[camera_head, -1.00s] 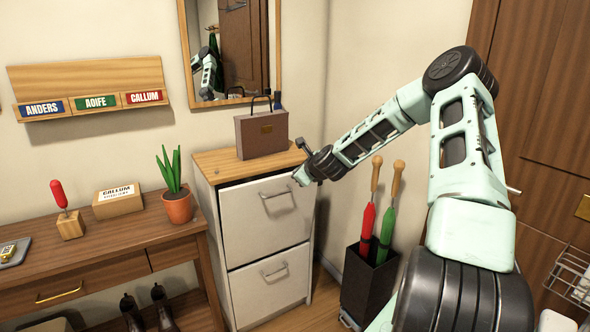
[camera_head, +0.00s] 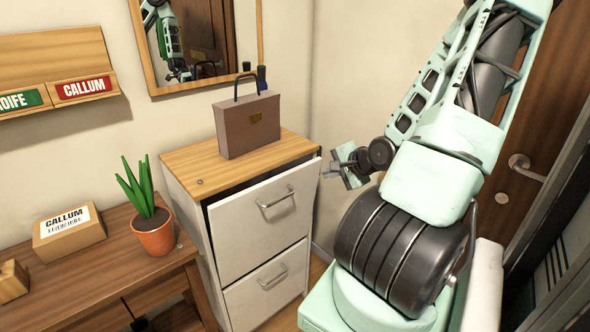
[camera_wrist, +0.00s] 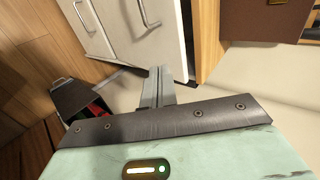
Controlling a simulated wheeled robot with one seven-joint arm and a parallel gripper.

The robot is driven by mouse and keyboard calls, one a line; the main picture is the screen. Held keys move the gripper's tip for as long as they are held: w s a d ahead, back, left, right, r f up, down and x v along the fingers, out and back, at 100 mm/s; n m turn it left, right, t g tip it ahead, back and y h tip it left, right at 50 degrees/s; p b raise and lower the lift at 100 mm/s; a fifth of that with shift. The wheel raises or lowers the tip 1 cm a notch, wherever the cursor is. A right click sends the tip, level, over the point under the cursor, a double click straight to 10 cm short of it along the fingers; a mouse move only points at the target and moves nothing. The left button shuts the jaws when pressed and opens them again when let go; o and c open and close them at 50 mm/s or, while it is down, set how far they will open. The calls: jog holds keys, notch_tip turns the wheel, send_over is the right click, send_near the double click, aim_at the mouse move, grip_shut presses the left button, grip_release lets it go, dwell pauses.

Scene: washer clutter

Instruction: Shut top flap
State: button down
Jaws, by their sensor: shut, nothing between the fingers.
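The top flap (camera_head: 265,228) is the upper white front of the shoe cabinet and has a grey bar handle (camera_head: 276,198). It is tilted outward, with a dark gap along its top edge. My gripper (camera_head: 336,172) is shut and empty, just right of the flap's upper right corner in the head view. In the wrist view, the closed fingers (camera_wrist: 157,86) lie in front of the flap (camera_wrist: 150,45), with the dark gap beside the wooden top. I cannot tell whether they touch the flap.
A brown bag (camera_head: 247,124) stands on the cabinet's wooden top (camera_head: 190,160). The lower flap (camera_head: 268,290) looks shut. A table with a potted plant (camera_head: 153,232) and a CALLUM box (camera_head: 69,232) stands left.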

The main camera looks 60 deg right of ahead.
aim_at(297, 170)
jog(key=x, duration=0.3)
jog(key=w+r+x, duration=0.1)
jog(key=x, duration=0.3)
jog(key=b+x, duration=0.1)
jog(key=x, duration=0.3)
jog(key=shift+w+d+r, duration=0.2)
jog(key=shift+r, duration=0.15)
jog(key=shift+w+d, duration=0.15)
jog(key=shift+w, duration=0.4)
jog(key=shift+w+d+r+p, duration=0.15)
jog(key=shift+w+r+p, duration=0.1)
jog(key=shift+w+p, duration=0.3)
jog(key=shift+w+d+r+p, duration=0.15)
jog(key=shift+w+r+p, duration=0.05)
jog(key=shift+w+p, duration=0.35)
jog(key=shift+w+d+g, duration=0.1)
jog(key=shift+w+g, duration=0.2)
jog(key=shift+w, duration=0.1)
jog(key=shift+f, duration=0.1)
